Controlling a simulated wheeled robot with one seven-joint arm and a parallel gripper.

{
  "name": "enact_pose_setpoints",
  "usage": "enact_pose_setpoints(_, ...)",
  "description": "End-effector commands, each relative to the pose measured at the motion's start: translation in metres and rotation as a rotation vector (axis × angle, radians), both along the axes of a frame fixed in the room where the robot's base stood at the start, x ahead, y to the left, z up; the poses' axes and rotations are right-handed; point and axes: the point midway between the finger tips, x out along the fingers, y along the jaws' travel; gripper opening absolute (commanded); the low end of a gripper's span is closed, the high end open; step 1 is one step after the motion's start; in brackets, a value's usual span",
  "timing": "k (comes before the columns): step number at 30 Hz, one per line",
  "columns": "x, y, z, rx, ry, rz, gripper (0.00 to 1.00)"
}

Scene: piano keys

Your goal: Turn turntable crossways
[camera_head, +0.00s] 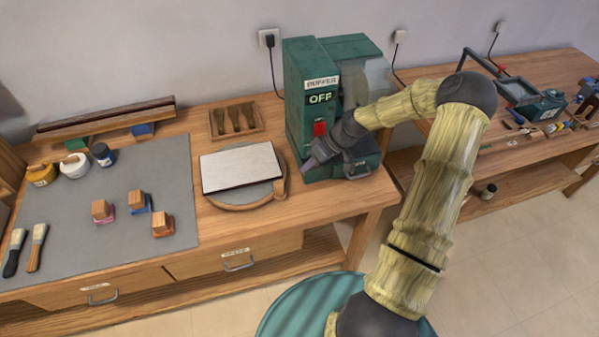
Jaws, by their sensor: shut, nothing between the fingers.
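The turntable (250,203) is a round wooden disc on the workbench, left of the green buffer machine. A flat board with a pale top (240,167) lies on it, its long side running roughly left to right. A curved wooden rim shows at the disc's right and front. My gripper (308,165) is shut and empty, just right of the turntable and in front of the buffer. Its fingertips point left and down.
The green buffer (297,100) reads OFF and stands close behind my gripper. A wooden tray (237,121) sits behind the turntable. A grey mat (110,225) at left holds jars, brushes and wooden-handled blocks. The bench front right of the drawer is clear.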

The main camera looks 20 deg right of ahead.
Motion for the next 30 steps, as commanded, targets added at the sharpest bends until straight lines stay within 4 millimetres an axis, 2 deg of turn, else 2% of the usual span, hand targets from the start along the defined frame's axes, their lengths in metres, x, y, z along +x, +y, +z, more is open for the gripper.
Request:
enact_pose_setpoints(12,0.008,0.040,-0.051,0.002,0.004,0.003,0.00)
enact_pose_setpoints(18,0.012,0.053,-0.070,0.000,0.002,0.000,0.00)
enact_pose_setpoints(30,0.013,0.054,-0.074,-0.001,0.000,0.000,0.00)
